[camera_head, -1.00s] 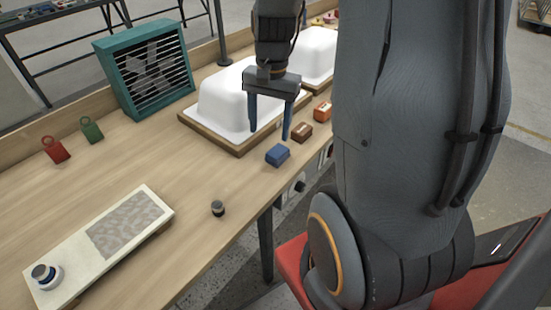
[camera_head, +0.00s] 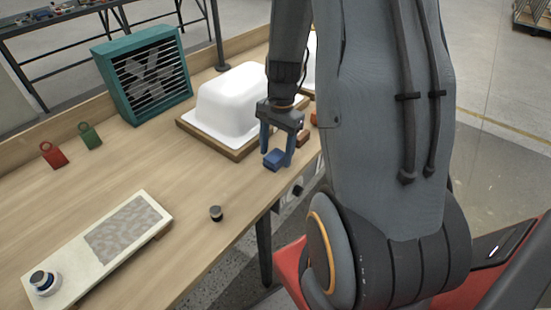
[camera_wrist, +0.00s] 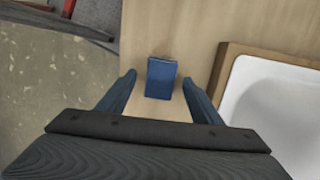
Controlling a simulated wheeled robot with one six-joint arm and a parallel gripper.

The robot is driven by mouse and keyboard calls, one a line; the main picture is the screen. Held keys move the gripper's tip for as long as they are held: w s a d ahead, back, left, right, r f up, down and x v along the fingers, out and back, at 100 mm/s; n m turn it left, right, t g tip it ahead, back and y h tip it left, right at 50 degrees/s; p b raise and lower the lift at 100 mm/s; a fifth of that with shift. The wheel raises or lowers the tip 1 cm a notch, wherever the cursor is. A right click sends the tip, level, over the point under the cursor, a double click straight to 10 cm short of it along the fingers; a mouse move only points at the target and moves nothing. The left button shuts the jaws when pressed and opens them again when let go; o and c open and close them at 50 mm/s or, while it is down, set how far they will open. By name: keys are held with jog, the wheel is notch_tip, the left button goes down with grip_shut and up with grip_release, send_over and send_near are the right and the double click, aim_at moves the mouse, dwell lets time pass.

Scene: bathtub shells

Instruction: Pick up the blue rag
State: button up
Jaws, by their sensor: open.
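The blue rag (camera_head: 274,159) is a small folded block lying on the wooden table near its front edge. In the wrist view the blue rag (camera_wrist: 161,78) lies between and slightly beyond my two fingertips. My gripper (camera_head: 277,153) is open and points down over the rag, with one finger on each side of it in the head view. In the wrist view my gripper (camera_wrist: 158,78) shows a gap between each finger and the rag. Whether the fingertips reach down to the rag's height is hard to tell.
A white tub shell (camera_head: 232,100) on a wooden-edged board stands just behind the rag. Brown and orange blocks are partly hidden behind my gripper.

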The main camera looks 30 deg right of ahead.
aim_at(275, 155)
jog(key=c, duration=1.1)
jog(key=shift+c, duration=0.2)
notch_tip(275, 155, up, 10)
jog(key=b, duration=0.1)
jog(key=o, duration=0.5)
jog(key=shift+c, duration=0.2)
jog(key=c, duration=0.4)
jog(key=shift+o, duration=0.2)
jog(key=shift+a, duration=0.1)
